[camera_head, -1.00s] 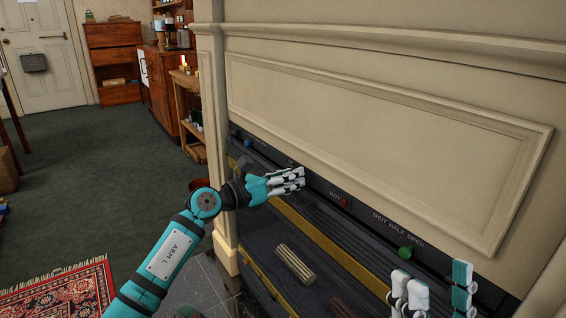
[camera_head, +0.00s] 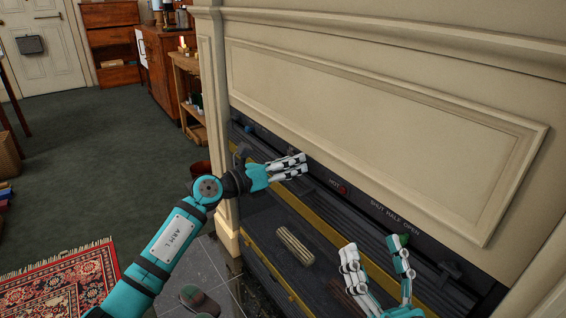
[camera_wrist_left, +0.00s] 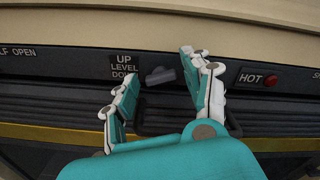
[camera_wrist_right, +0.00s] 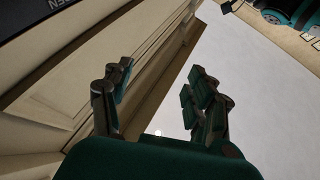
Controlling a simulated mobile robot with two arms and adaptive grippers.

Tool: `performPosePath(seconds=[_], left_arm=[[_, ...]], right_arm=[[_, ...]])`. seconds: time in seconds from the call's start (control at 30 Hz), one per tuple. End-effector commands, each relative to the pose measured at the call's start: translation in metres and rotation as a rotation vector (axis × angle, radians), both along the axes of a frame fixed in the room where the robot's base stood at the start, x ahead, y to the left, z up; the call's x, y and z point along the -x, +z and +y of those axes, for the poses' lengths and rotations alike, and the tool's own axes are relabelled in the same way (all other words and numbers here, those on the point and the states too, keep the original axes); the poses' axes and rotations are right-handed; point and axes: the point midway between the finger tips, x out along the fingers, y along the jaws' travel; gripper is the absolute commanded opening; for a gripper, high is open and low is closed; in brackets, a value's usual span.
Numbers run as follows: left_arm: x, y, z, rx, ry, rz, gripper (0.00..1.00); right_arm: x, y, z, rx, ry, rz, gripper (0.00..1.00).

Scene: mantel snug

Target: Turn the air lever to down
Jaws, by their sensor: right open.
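The air lever (camera_wrist_left: 160,76) is a small dark handle on the black control strip in the left wrist view. It stands just right of the UP / LEVEL / DOWN label (camera_wrist_left: 123,67) and looks close to level, slightly tilted. My left gripper (camera_wrist_left: 164,67) is open, with one finger on each side of the lever; I cannot tell whether either touches it. In the head view my left gripper (camera_head: 304,166) is at the strip, and the lever is hidden behind it. My right gripper (camera_head: 375,248) is open and empty in front of the stove, also in the right wrist view (camera_wrist_right: 158,72).
A red HOT button (camera_wrist_left: 271,80) sits right of the lever. Below are the dark stove with yellow rails and a bundle of sticks (camera_head: 295,246). The cream mantel panel (camera_head: 380,130) rises above.

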Motion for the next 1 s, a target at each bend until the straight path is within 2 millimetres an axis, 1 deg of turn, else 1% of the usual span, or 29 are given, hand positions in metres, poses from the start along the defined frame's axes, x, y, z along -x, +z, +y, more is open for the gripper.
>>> performPosePath(seconds=[0.27,0.33,0.43,0.57,0.8,1.0], left_arm=[[0.000,0.000,0.000,-0.001,0.000,0.000,0.58],[0.001,0.000,0.002,-0.001,0.000,0.000,0.58],[0.005,-0.001,0.009,-0.003,0.002,-0.001,0.58],[0.019,-0.001,0.029,-0.003,0.002,-0.001,0.58],[0.050,-0.001,0.071,-0.003,0.002,-0.001,0.58],[0.066,0.000,0.093,-0.001,0.001,-0.001,0.58]], right_arm=[[0.000,0.001,-0.002,0.000,-0.003,-0.003,0.58],[0.000,-0.003,-0.017,-0.017,-0.004,-0.004,0.58],[0.000,-0.003,-0.019,-0.019,-0.004,-0.005,0.58],[0.000,-0.003,-0.019,-0.019,-0.003,-0.004,0.58],[0.000,-0.003,-0.018,-0.019,-0.003,-0.004,0.58],[0.000,-0.003,-0.018,-0.019,-0.003,-0.004,0.58]])
